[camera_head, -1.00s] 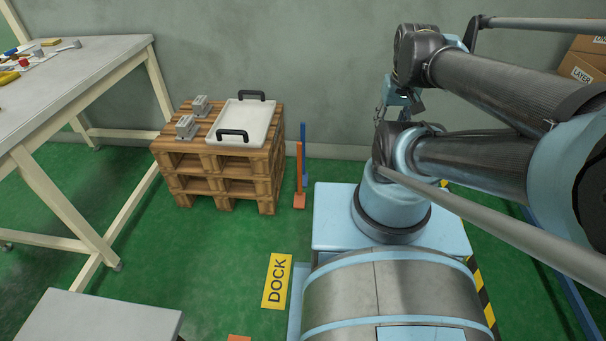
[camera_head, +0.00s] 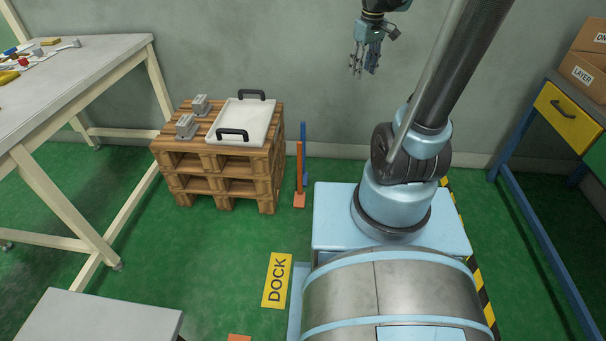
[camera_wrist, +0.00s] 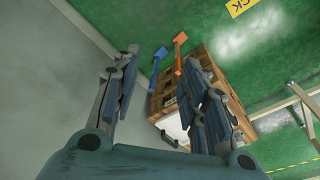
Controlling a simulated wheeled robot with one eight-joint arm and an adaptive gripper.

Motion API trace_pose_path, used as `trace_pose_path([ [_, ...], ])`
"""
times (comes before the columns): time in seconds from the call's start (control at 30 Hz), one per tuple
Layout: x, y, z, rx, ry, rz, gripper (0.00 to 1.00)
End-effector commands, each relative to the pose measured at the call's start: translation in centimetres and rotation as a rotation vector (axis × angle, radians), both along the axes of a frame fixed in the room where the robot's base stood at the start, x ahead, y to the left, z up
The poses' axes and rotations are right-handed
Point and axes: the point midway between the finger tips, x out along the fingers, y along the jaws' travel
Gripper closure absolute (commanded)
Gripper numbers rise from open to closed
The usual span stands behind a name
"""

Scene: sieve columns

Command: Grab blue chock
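The blue chock (camera_head: 303,140) stands upright on the green floor near the wall, just right of the pallet stack. An orange chock (camera_head: 299,178) in front hides part of it. In the wrist view the blue chock (camera_wrist: 159,56) shows between my fingers, farther off, with the orange chock (camera_wrist: 180,42) to its right. My gripper (camera_head: 364,72) hangs high in front of the wall, above and to the right of the chocks. Its fingers (camera_wrist: 162,85) are spread apart with nothing between them, so it is open and empty.
The pallet stack (camera_head: 205,185) carries a white tray (camera_head: 258,117) with black handles and two grey blocks. A workbench (camera_head: 75,80) with small items stands at left. A yellow DOCK sign (camera_head: 276,281) lies on the floor. The floor before the chocks is clear.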

Motion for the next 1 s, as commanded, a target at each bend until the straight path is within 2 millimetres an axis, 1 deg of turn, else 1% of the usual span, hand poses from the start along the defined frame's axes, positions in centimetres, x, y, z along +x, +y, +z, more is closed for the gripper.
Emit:
trace_pose_path([
  [0.03,1.5,0.6,-0.2,-0.003,0.004,0.029,0.6],
  [0.1,3.4,1.4,-0.5,-0.008,0.008,0.071,0.6],
  [0.27,7.5,3.2,-1.8,-0.017,0.02,0.164,0.6],
  [0.4,11.0,5.0,-3.4,-0.024,0.029,0.246,0.6],
  [0.47,12.4,5.7,-4.2,-0.028,0.032,0.281,0.6],
  [0.6,15.6,7.7,-6.5,-0.035,0.043,0.364,0.6],
  [0.77,19.1,10.0,-9.5,-0.042,0.053,0.459,0.6],
  [0.87,21.1,11.5,-11.7,-0.046,0.058,0.518,0.6],
  [1.0,23.6,13.6,-15.2,-0.052,0.068,0.601,0.6],
])
